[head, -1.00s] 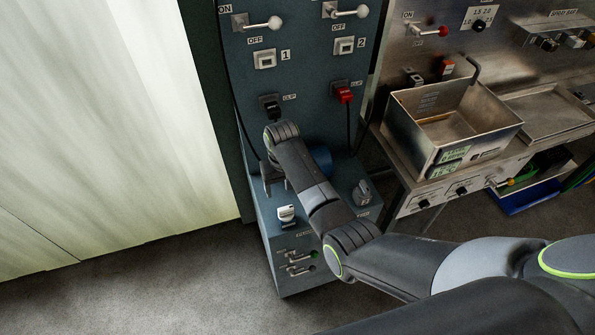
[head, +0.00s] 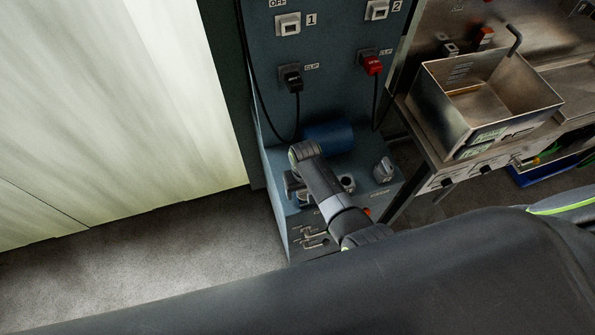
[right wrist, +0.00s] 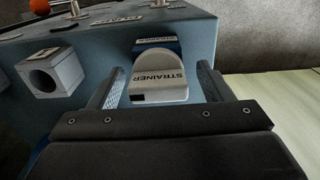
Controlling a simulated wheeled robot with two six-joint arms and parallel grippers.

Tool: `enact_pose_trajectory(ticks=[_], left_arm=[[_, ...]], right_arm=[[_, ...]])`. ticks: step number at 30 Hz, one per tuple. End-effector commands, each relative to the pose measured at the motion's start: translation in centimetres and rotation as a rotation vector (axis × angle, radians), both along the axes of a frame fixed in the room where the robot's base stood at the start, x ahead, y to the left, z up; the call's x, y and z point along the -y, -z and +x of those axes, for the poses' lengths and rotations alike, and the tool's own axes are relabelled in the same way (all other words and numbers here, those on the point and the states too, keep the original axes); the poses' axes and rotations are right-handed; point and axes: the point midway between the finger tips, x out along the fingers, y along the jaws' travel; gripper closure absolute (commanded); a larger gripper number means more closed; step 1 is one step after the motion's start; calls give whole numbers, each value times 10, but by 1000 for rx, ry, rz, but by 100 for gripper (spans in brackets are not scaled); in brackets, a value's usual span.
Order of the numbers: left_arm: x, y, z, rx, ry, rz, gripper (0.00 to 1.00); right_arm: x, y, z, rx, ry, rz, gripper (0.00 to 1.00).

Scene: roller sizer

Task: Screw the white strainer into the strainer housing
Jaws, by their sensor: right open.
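The white strainer (right wrist: 158,82), a rounded piece lettered STRAINER, lies on the blue-grey console between my right gripper's two fingers in the right wrist view. My right gripper (right wrist: 160,88) is open, with a finger on either side of the strainer; I see gaps at both sides. In the head view my right gripper (head: 294,188) is low over the console's left part and hides the strainer. A grey block with a round hole (right wrist: 52,74), possibly the strainer housing, stands left of the strainer in the wrist view; the hole also shows in the head view (head: 347,184).
The console (head: 375,202) carries a blue cylinder (head: 328,137), a grey knob (head: 384,169) and small levers (head: 315,236). Cables with a black plug (head: 291,78) and a red plug (head: 371,65) hang behind. A metal basin (head: 485,95) stands at right.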

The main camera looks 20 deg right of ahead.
Motion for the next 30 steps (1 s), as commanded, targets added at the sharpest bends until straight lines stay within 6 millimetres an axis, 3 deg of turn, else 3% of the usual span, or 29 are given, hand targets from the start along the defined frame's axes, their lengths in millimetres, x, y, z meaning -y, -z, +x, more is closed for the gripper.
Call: enact_pose_trajectory(ticks=[1,6,17,29,30], left_arm=[[0,11,1,2,0,0,28],[0,18,2,2,1,0,28],[0,19,-15,-22,-4,0,28],[1,19,-3,-6,-2,0,28],[1,19,-3,-5,-1,-1,28]], right_arm=[[0,11,-1,1,0,0,27],[-1,20,-4,0,1,0,27],[-1,21,-4,1,0,0,27],[-1,20,-4,0,0,0,77],[-1,20,-4,0,0,0,59]])
